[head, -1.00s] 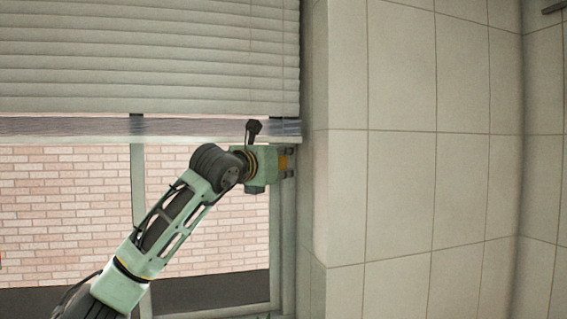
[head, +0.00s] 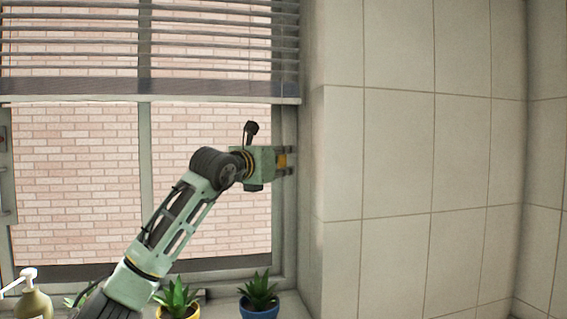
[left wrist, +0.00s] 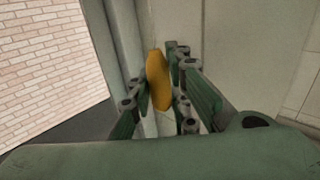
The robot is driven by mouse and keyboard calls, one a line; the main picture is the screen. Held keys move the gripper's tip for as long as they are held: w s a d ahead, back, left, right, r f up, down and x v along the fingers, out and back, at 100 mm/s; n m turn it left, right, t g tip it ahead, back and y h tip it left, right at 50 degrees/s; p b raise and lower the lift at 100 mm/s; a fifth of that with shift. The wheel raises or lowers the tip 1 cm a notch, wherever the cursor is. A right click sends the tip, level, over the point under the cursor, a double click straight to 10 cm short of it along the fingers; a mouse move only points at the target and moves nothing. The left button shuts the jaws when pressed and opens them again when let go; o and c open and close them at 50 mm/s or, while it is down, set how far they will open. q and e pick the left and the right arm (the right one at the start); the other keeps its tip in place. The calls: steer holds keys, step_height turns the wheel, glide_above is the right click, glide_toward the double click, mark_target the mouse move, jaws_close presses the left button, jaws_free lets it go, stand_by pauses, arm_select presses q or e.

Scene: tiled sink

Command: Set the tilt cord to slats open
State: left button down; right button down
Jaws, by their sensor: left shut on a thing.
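The blind (head: 200,45) hangs over the window at the upper left of the head view. Its slats stand apart, and brick shows through the gaps between them. My left gripper (head: 288,161) is below the blind's bottom rail, at the right side of the window frame. It is shut on an orange-yellow piece, likely the end of the tilt cord; in the left wrist view this piece (left wrist: 158,80) sits upright between the fingers of the gripper (left wrist: 160,92). The cord above it cannot be made out. My right gripper is not in view.
A tiled wall (head: 400,150) stands just right of the gripper. On the sill below are a plant in a blue pot (head: 259,308), a plant in a yellow pot (head: 178,311) and a pump bottle (head: 34,303) at the lower left.

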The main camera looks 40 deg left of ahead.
arm_select(q)
steer(key=shift+f, duration=0.35)
steer(key=c, duration=2.1)
jaws_free()
steer(key=o, duration=0.5)
steer(key=shift+s+r, duration=0.1)
steer(key=shift+r, duration=0.05)
steer(key=shift+c, duration=0.2)
steer(key=shift+s, duration=0.15)
steer(key=s+d, duration=0.1)
steer(key=s, duration=1)
steer(key=shift+s, duration=0.35)
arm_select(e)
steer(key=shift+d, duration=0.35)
